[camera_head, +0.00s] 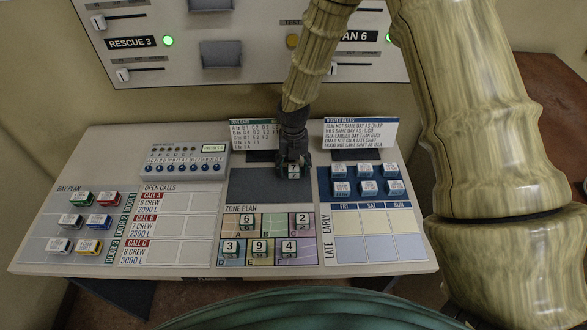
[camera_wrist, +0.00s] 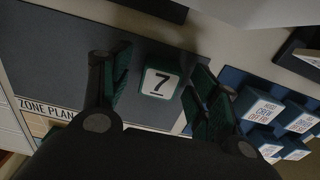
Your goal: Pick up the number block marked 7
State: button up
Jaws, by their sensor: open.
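The number block marked 7 (camera_wrist: 159,83) lies on a dark grey mat (camera_wrist: 60,60), its digit facing up in the wrist view. In the head view the block (camera_head: 293,172) shows just below my gripper, partly covered by it. My gripper (camera_wrist: 158,88) is open, with one finger on each side of the block. A gap shows between the block and each finger in the wrist view, narrower on the right. I cannot tell how far the fingertips are above the mat (camera_head: 255,188).
The zone plan (camera_head: 267,237) in front holds several other number blocks, including a 6 (camera_head: 247,222) and a 9 (camera_head: 260,248). Blue blocks (camera_head: 368,179) stand in a tray on the right. Cards stand behind. Coloured blocks (camera_head: 88,222) sit at the left.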

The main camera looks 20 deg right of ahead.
jog(key=shift+f, duration=0.35)
jog(key=c, duration=1)
jog(key=shift+r, duration=0.15)
